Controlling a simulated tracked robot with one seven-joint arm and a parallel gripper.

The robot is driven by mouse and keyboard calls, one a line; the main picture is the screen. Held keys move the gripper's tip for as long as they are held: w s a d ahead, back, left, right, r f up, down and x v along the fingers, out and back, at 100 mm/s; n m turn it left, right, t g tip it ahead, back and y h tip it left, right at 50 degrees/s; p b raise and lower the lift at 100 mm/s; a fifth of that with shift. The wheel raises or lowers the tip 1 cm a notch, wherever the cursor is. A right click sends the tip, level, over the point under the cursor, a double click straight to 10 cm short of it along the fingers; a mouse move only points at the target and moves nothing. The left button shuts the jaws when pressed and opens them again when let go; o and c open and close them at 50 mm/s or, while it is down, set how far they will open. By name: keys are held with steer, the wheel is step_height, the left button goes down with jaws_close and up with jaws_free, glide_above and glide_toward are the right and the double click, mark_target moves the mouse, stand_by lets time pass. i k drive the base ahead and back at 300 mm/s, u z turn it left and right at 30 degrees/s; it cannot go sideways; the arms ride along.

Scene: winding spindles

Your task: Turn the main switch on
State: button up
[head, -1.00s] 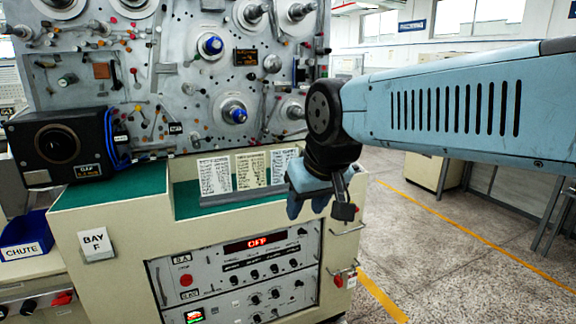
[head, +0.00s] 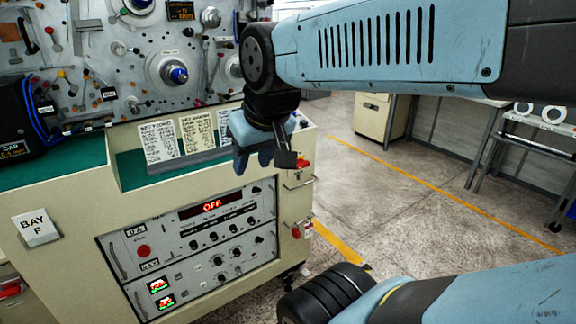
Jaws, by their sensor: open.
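The control panel (head: 200,245) is a grey unit in the front of the cream cabinet. Its display (head: 212,206) reads OFF in red. Below a round red button (head: 143,251), two small lit rockers, an upper one (head: 158,285) and a lower one (head: 165,301), show red and green. A red part (head: 297,231) sits on the cabinet's right end, and another (head: 303,162) shows higher up behind my gripper. I cannot tell which is the main switch. My gripper (head: 268,158) is open and empty, pointing down above the panel's right side and apart from it.
Printed cards (head: 195,132) stand on the green ledge behind my gripper. A spindle board (head: 130,60) rises at the back. A BAY F sign (head: 37,227) is at the left. Right of the cabinet, the floor (head: 400,205) is open, with a yellow line.

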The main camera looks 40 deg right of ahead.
mark_target(301, 164)
steer(key=u, duration=0.45)
steer(key=k, duration=1.1)
steer(key=z, duration=1.05)
steer(key=i, duration=1)
